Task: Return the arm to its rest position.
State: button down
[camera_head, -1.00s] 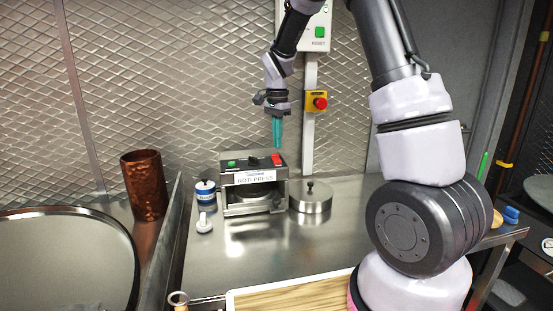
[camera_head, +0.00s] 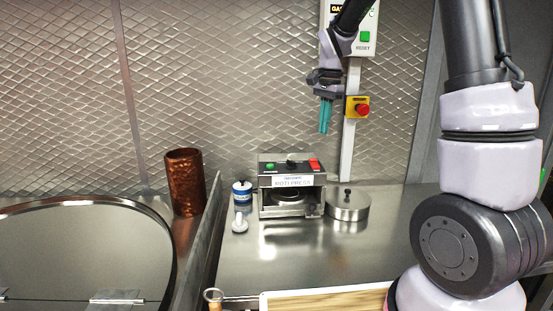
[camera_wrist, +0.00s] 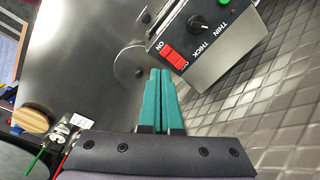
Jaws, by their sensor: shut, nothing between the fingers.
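My gripper (camera_head: 325,117) has teal fingers and hangs pointing down in the head view, in front of the metal wall and above the roti press. Its fingers are closed together with nothing between them, and they also show closed in the wrist view (camera_wrist: 161,100). My arm reaches up out of the top of the head view and comes down again on the right. In the wrist view the fingertips appear close to the press (camera_wrist: 205,45) with its red switch, but the head view shows them above it.
The roti press (camera_head: 292,190) stands on the steel counter (camera_head: 260,255). A round lidded steel tin (camera_head: 347,207), a blue-and-white jar (camera_head: 242,192) and a copper cylinder (camera_head: 185,182) stand nearby. A yellow box with a red button (camera_head: 358,107) is right of my gripper. A wooden board (camera_head: 325,302) lies in front.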

jog(key=s+d+r+n+t, duration=0.1)
jog(key=s+r+n+t, duration=0.1)
jog(key=s, duration=0.6)
jog(key=s+d+r+n+t+y, duration=0.1)
jog(key=s+d+r+n+t, duration=0.1)
jog(key=s+r, duration=0.3)
jog(key=s+d+r+n+t, duration=0.1)
jog(key=s+r, duration=0.3)
jog(key=s, duration=0.7)
jog(key=shift+s+d+n+t, duration=0.25)
jog(key=shift+n+t, duration=0.45)
jog(key=shift+n, duration=0.2)
